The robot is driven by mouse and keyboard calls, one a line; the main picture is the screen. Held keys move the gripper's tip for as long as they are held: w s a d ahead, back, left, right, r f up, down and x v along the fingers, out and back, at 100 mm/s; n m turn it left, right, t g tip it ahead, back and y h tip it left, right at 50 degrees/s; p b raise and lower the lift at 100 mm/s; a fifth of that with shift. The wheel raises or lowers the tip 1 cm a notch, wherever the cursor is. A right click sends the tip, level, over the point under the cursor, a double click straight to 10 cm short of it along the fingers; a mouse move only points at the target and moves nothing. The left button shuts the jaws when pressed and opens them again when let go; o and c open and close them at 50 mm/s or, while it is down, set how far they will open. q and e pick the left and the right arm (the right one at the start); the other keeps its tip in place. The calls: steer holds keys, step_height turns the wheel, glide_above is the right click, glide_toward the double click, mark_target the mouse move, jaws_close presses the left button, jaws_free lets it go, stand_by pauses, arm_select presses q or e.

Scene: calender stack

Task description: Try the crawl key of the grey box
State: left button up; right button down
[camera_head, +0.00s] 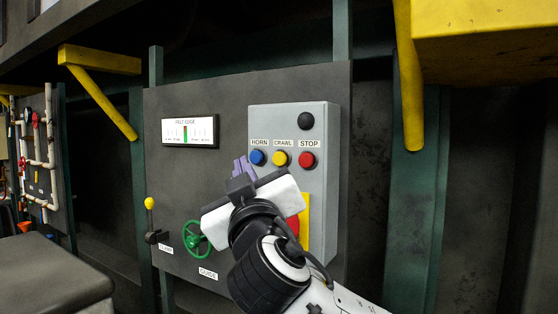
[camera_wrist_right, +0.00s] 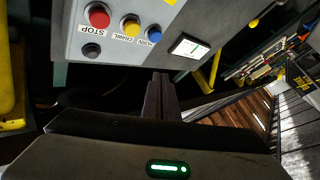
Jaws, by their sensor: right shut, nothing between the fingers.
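The grey box (camera_head: 318,188) is mounted upright on a dark panel in the head view. It carries a blue HORN key (camera_head: 257,157), a yellow CRAWL key (camera_head: 281,158) and a red STOP key (camera_head: 307,160), with a black knob (camera_head: 306,121) above. My right gripper (camera_head: 242,164) is shut and empty, in front of the box's left edge, just below and left of the HORN key. In the right wrist view the box (camera_wrist_right: 118,52) appears upside down, with the yellow key (camera_wrist_right: 130,27) beyond the shut fingers (camera_wrist_right: 160,88). Contact with the box cannot be made out. My left gripper is out of view.
A FELT EDGE gauge (camera_head: 190,132), a green handwheel (camera_head: 196,239) and a yellow-knobbed lever (camera_head: 150,204) are on the same panel (camera_head: 225,90). A large red button on a yellow plate (camera_head: 304,226) is partly hidden behind my wrist. Yellow brackets (camera_head: 410,90) jut out at upper right.

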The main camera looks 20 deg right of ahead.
mark_target(276, 163)
steer(key=w+d, duration=0.5)
steer(key=d, duration=0.2)
steer(key=shift+w+p, duration=0.25)
steer(key=shift+p, duration=0.05)
steer(key=shift+d+f, duration=0.1)
stand_by(1.9)
steer(key=shift+w+d, duration=0.2)
steer(key=shift+w, duration=0.05)
steer(key=shift+w+d, duration=0.3)
steer(key=shift+d, duration=0.2)
stand_by(0.8)
steer(key=shift+a, duration=0.1)
steer(key=shift+s+a+b, duration=0.3)
steer(key=shift+s+a, duration=0.25)
steer(key=shift+a, duration=0.15)
steer(key=s+a, duration=0.1)
steer(key=a, duration=0.1)
steer(key=s+a, duration=0.2)
stand_by(0.5)
